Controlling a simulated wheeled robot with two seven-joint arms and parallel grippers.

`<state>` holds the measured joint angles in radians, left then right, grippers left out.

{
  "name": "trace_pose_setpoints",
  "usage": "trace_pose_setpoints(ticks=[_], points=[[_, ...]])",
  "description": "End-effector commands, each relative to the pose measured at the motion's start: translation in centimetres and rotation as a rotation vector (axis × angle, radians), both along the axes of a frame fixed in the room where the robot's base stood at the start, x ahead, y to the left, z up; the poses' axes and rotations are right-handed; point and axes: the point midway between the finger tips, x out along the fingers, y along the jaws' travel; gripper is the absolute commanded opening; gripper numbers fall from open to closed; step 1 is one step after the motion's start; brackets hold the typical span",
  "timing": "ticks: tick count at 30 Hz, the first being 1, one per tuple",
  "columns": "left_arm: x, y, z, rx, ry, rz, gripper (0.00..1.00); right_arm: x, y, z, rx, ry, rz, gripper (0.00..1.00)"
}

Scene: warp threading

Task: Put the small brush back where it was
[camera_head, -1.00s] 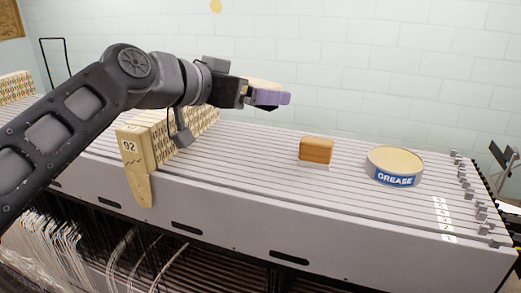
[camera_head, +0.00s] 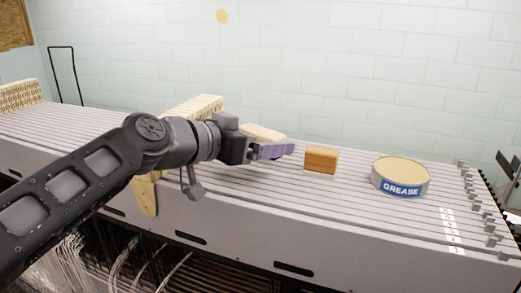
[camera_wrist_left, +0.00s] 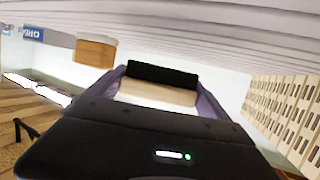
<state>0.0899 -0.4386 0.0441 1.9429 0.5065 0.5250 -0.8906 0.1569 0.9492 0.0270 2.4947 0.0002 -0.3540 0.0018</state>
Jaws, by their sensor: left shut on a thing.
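The brush in my left gripper (camera_head: 284,148) has a cream body (camera_head: 262,132) and, in the left wrist view, a black strip (camera_wrist_left: 163,75) that looks like bristles, facing the slatted surface. The gripper's purple fingers are shut on the cream body (camera_wrist_left: 158,95). It is low over the slatted top; whether the brush touches it I cannot tell. A second, brown wooden brush-like block (camera_head: 321,159) with a pale underside stands just right of the gripper, apart from it. It also shows in the left wrist view (camera_wrist_left: 95,51). My right gripper is not in view.
A round grease tin (camera_head: 400,176) stands right of the brown block on the slatted top (camera_head: 350,212). Small grey clips (camera_head: 478,208) line the right end. A cream perforated block (camera_head: 195,106) stands behind my left arm. Slats between block and tin are clear.

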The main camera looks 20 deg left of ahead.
Motion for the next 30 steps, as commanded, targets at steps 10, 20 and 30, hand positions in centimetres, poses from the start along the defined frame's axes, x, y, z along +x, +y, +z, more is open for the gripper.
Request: trace_pose_setpoints(ticks=[10,20,30], points=[[0.0,0.0,-2.2,0.0,-0.001,0.0,0.48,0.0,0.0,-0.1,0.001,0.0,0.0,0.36],[0.0,0.0,-2.5,0.0,0.0,-0.001,0.96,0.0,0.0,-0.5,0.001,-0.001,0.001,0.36],[0.0,0.0,-2.3,0.0,0.0,-0.001,1.0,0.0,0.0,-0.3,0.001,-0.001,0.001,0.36]])
